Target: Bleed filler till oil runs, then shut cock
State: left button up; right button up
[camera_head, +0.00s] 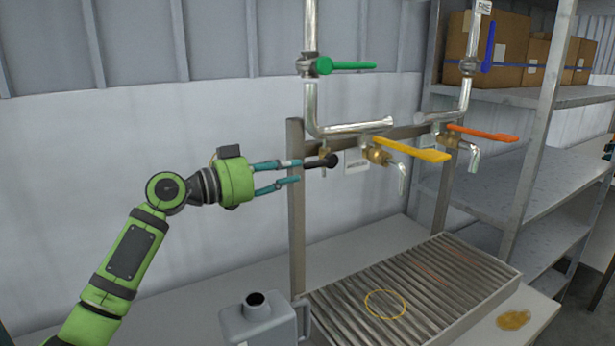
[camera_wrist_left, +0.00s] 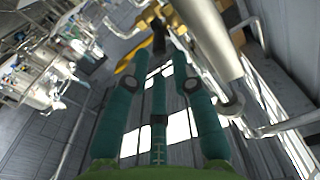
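A small cock with a black knob (camera_head: 323,161) hangs under the left pipe elbow, with a brass fitting above it. The filler beside it has a brass valve (camera_head: 377,155), a yellow lever (camera_head: 420,151) and a downturned metal spout (camera_head: 402,178). I see no oil running from the spout. My left gripper (camera_head: 297,171) is just left of the knob, its teal fingers apart and pointing at it. In the left wrist view the knob (camera_wrist_left: 158,42) is ahead of the spread fingers (camera_wrist_left: 161,88); contact cannot be told. My right gripper is not in view.
A second filler with an orange lever (camera_head: 482,133) is at right. Green (camera_head: 345,66) and blue (camera_head: 489,46) levers sit on the pipes above. A slatted drain tray (camera_head: 340,305) with a yellow ring (camera_head: 385,290), a grey jug (camera_head: 250,325) and an amber puddle (camera_head: 513,319) are below.

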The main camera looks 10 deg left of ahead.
aim_at(316, 165)
pick_arm(q)
jog(key=shift+p+x, duration=0.8)
jog(key=shift+x, duration=0.3)
jog(key=p+x, duration=0.1)
jog(key=x, duration=0.2)
jog(key=shift+w+d+r+p, duration=0.1)
jog(key=shift+d+r+p, duration=0.05)
jog(key=shift+d+p, duration=0.25)
jog(key=shift+w+d, duration=0.2)
jog(key=shift+d, duration=0.05)
jog(key=shift+w+d+f, duration=0.1)
jog(key=shift+w+f, duration=0.1)
grip_shut()
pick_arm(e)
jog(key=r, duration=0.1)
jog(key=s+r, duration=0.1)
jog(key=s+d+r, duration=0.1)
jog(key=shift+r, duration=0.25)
